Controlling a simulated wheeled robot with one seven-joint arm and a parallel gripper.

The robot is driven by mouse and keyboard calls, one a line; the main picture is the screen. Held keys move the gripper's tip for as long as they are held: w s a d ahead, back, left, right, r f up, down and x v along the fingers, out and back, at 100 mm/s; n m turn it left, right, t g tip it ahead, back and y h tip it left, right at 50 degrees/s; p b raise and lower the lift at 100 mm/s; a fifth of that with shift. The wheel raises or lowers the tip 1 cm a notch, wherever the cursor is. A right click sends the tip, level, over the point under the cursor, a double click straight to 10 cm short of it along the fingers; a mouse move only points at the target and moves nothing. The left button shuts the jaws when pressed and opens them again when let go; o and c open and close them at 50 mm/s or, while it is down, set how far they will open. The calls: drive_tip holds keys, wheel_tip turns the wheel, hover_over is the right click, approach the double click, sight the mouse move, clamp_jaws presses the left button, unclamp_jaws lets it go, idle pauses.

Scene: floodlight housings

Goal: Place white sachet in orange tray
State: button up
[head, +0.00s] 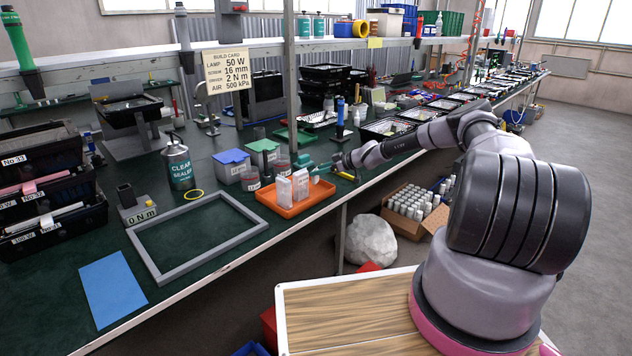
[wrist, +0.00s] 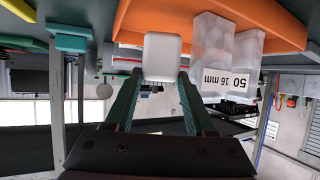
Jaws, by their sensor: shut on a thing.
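The orange tray (head: 293,205) lies on the green bench top and holds two clear boxes standing upright. In the wrist view, which is upside down, the tray (wrist: 140,18) spans the top. My gripper (head: 314,172) is at the tray's right end in the head view. In the wrist view my gripper (wrist: 158,76) is shut on the white sachet (wrist: 161,55), a small white block between the fingertips. The sachet overlaps the tray there, beside the clear boxes. I cannot tell whether it touches the tray. It is not clearly seen in the head view.
The clear boxes (head: 283,190) stand close to my gripper; one (wrist: 235,65) bears a label "50 16 mm". Blue-lidded (head: 232,165) and green-lidded tubs and small jars stand behind the tray. A grey frame (head: 197,237) lies left. The bench's front edge is near.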

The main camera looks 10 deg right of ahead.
sight(318, 178)
drive_tip(key=shift+f, duration=1.9)
drive_tip(key=o, duration=1.3)
